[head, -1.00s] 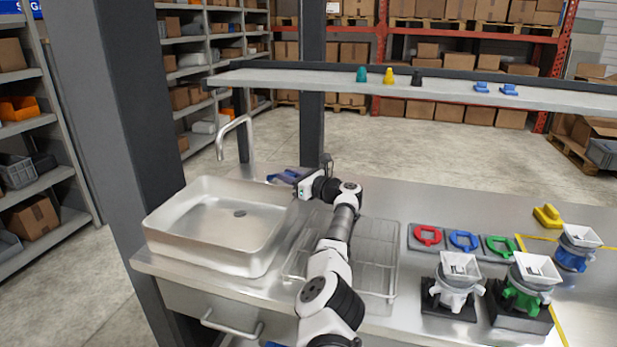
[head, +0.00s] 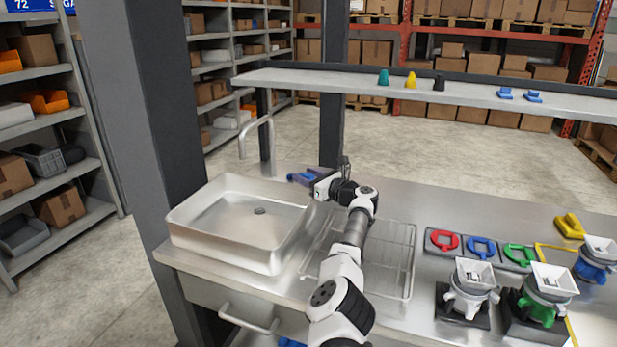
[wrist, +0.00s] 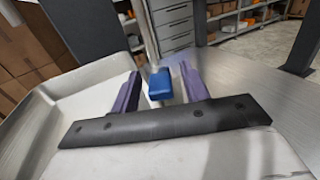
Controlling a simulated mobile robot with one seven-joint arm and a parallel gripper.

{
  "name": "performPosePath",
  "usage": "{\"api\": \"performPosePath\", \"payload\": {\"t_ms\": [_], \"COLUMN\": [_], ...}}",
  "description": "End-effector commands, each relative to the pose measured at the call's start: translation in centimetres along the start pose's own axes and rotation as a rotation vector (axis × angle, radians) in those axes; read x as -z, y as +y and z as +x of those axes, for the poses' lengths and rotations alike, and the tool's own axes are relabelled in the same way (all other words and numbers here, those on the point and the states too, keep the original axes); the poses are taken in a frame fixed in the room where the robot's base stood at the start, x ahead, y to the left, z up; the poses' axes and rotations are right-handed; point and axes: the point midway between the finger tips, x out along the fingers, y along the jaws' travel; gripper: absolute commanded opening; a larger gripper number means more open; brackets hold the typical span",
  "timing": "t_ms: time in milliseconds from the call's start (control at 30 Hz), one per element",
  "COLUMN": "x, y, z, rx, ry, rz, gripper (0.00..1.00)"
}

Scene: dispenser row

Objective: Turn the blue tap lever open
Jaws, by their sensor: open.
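The blue tap lever (wrist: 160,85) shows in the wrist view, in the gap between the two purple fingers of my gripper (wrist: 160,68). The fingers are apart, with a visible gap on each side of the lever. I cannot tell how deep the lever sits between them. In the head view my gripper (head: 302,178) is beside the foot of the curved metal tap (head: 268,145), behind the sink. There the lever is mostly hidden by the fingers.
The steel sink (head: 185,228) is left of my arm. A wire rack (head: 405,262) lies under my arm. Dispensers with white hoppers, such as the green one (head: 545,290), stand at right. A shelf (head: 455,92) crosses behind the counter.

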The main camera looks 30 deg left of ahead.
Motion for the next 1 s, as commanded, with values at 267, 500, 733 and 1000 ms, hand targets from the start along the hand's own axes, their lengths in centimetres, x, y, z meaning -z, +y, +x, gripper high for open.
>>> {"api": "performPosePath", "payload": {"t_ms": [267,500,733,1000], "x": [-0.3,-0.6,0.0,0.1], "y": [-0.1,0.0,0.0,0.0], "z": [-0.7,-2.6,-5.8,-10.8], "rx": [0.001,0.001,0.002,0.003], "ry": [0.001,0.003,0.003,0.002], "rz": [0.003,0.002,-0.001,-0.002], "gripper": [0.45,0.45,0.45,0.45]}}
